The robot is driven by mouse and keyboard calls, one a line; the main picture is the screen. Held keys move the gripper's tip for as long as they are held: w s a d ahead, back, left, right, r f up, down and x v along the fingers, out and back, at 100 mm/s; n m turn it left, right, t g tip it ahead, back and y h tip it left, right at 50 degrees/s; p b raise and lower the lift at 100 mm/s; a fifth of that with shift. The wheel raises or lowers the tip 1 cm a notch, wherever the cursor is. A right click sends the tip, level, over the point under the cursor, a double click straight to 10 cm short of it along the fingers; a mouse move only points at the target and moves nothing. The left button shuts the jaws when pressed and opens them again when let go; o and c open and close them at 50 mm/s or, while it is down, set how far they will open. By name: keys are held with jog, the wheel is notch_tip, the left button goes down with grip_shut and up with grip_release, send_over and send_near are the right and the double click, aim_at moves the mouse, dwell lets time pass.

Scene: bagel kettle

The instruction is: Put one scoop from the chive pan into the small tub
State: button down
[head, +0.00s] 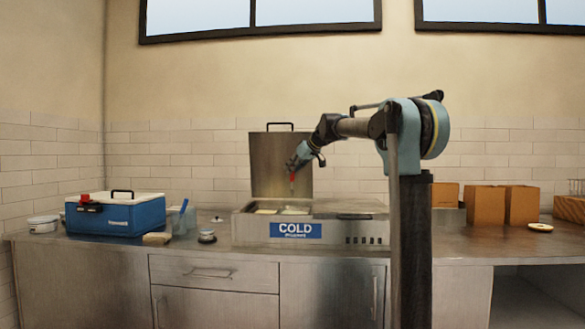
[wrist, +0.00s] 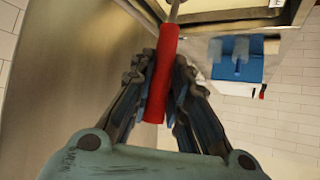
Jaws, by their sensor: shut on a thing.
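My gripper (head: 293,164) is above the open left part of the cold unit (head: 352,232). It is shut on the red handle of a scoop (head: 292,178), which hangs down towards the pans (head: 282,210). In the wrist view the red scoop handle (wrist: 163,75) lies between the fingers of my gripper (wrist: 160,68). The scoop's lower end is out of the wrist view and too small to make out in the head view. I cannot tell which pan holds chive. A small round container (head: 207,237) stands left of the unit; I cannot tell if it is the small tub.
The unit's steel lid (head: 280,165) stands raised behind the pans, close to my gripper. A blue cooler (head: 117,215) and a white round tub (head: 43,224) stand at the left. Brown boxes (head: 485,206) stand at the right.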

jog(key=shift+s+f, duration=0.1)
jog(key=shift+f, duration=6.75)
jog(key=shift+d, duration=0.2)
jog(key=shift+d, duration=0.4)
jog(key=shift+a, duration=0.1)
jog(key=shift+a, duration=1.9)
jog(key=shift+d+r, duration=0.4)
jog(key=shift+r, duration=1.75)
jog(key=shift+d+r, duration=0.45)
jog(key=shift+r, duration=1.75)
jog(key=shift+d+r, duration=0.4)
jog(key=shift+r, duration=1.75)
